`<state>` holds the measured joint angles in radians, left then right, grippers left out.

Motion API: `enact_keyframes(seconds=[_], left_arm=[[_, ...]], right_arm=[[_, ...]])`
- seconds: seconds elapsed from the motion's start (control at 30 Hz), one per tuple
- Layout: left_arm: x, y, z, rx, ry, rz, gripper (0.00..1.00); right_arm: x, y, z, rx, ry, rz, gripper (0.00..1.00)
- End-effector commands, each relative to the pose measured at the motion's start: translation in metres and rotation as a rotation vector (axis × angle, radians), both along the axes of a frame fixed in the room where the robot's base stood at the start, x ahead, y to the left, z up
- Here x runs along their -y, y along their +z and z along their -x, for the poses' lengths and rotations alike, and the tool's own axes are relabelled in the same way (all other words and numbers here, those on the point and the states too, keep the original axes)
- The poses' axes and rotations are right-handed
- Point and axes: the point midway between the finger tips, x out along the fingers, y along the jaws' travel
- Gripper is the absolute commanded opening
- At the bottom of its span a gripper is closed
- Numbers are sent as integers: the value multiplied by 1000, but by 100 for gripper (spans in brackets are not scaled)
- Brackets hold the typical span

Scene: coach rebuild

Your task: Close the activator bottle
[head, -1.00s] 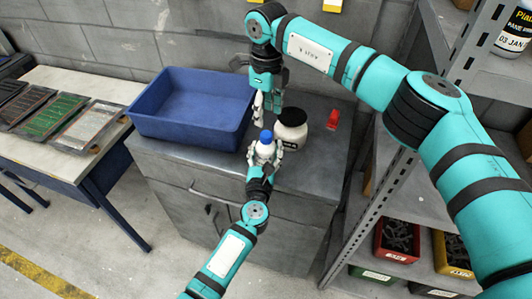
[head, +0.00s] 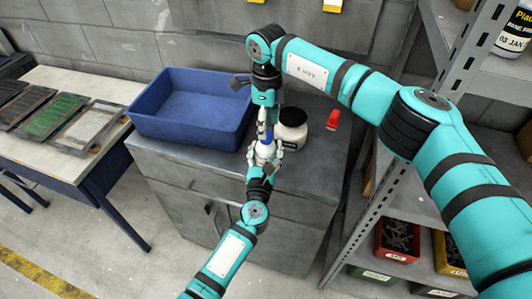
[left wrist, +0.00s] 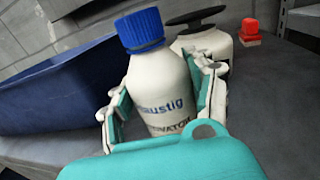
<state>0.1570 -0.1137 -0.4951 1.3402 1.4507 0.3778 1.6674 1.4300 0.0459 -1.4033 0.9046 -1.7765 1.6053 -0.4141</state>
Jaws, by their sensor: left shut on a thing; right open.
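The activator bottle (left wrist: 160,90) is white with a blue cap (left wrist: 140,29) seated on its neck; it stands nearly upright in the left wrist view. My left gripper (head: 264,157) is shut around the bottle's body, one finger on each side. In the head view, the blue cap (head: 265,134) is partly hidden by my right gripper (head: 266,118). My right gripper points down, open, just above the cap. It does not show in the left wrist view, so I cannot tell whether it touches the cap. How tight the cap is cannot be seen.
A white jar with a dark lid (head: 292,127) stands close behind the bottle, with a red object (head: 332,119) to its right. A blue bin (head: 190,125) fills the cabinet's left side. Shelving (head: 362,190) stands to the right. The grey cabinet top (head: 318,165) is clear at front right.

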Motion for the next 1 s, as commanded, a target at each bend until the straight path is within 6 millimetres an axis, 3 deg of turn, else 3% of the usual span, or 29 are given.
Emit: enact_keyframes(seconds=[0.23, 0.63, 1.0], left_arm=[[0, 0, 0, -1, 0, -1, 0], [0, 0, 0, -1, 0, -1, 0], [0, 0, 0, -1, 0, -1, 0]], right_arm=[[0, -30, 0, 0, -1, -1, 50], [0, -35, 0, 1, -1, 0, 48], [0, -35, 0, 1, -1, -1, 0]])
